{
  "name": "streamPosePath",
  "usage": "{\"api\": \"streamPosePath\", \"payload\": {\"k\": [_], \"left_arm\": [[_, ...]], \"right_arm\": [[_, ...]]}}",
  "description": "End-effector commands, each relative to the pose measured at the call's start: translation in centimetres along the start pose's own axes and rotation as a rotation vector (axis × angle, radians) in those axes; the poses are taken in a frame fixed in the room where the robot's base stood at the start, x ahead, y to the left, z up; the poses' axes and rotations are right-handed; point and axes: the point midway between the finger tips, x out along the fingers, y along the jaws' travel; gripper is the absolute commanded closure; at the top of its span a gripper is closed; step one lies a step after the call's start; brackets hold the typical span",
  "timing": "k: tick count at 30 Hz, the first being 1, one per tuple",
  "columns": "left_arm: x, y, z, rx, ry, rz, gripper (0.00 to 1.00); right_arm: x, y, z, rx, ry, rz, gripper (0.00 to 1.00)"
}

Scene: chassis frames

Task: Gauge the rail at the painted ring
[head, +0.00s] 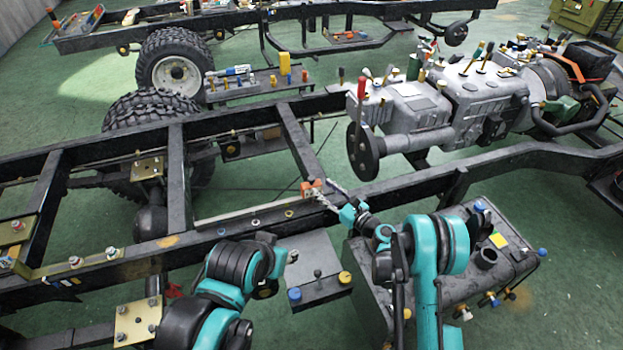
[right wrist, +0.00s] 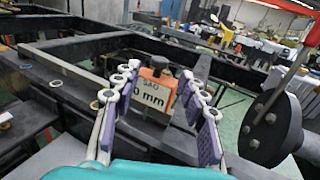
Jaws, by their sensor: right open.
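I cannot tell which one is the painted ring. They also show at the left of the right wrist view (right wrist: 55,83). An orange gauge block (head: 306,189) sits on the rail by a crossbeam. In the right wrist view the gauge (right wrist: 158,88) carries a white label ending in "mm" and a dark knob. My right gripper (head: 322,192) is open, its fingers on either side of the gauge; contact is unclear.
A grey engine and gearbox (head: 440,110) with a round flange (head: 362,152) stands right of the gauge. A dark tank (head: 480,265) with fittings lies below my right arm. A shelf with a yellow block (head: 284,64) stands behind. Open frame gaps lie beyond the rail.

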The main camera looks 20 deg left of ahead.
Motion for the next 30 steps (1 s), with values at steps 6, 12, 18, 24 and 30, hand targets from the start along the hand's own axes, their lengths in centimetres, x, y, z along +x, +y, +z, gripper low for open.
{"api": "streamPosePath", "payload": {"k": [6,12,18,24,30], "left_arm": [[0.9,0.0,0.6,0.0,0.0,0.0,0.6],[1.4,0.0,1.0,0.0,0.0,0.0,0.6],[1.6,0.0,1.1,0.0,0.0,0.0,0.6],[1.5,0.0,1.1,0.0,0.0,0.0,0.6],[1.5,0.0,1.1,0.0,0.0,0.0,0.6]], "right_arm": [[3.5,0.1,-0.3,0.0,0.0,0.003,0.57],[6.2,0.1,-0.2,-0.002,0.001,0.001,0.57],[7.2,0.0,0.0,-0.002,0.001,0.0,0.57],[7.2,0.0,0.0,-0.003,0.001,0.0,0.57],[7.2,0.0,0.0,-0.003,0.001,0.0,1.0]]}}
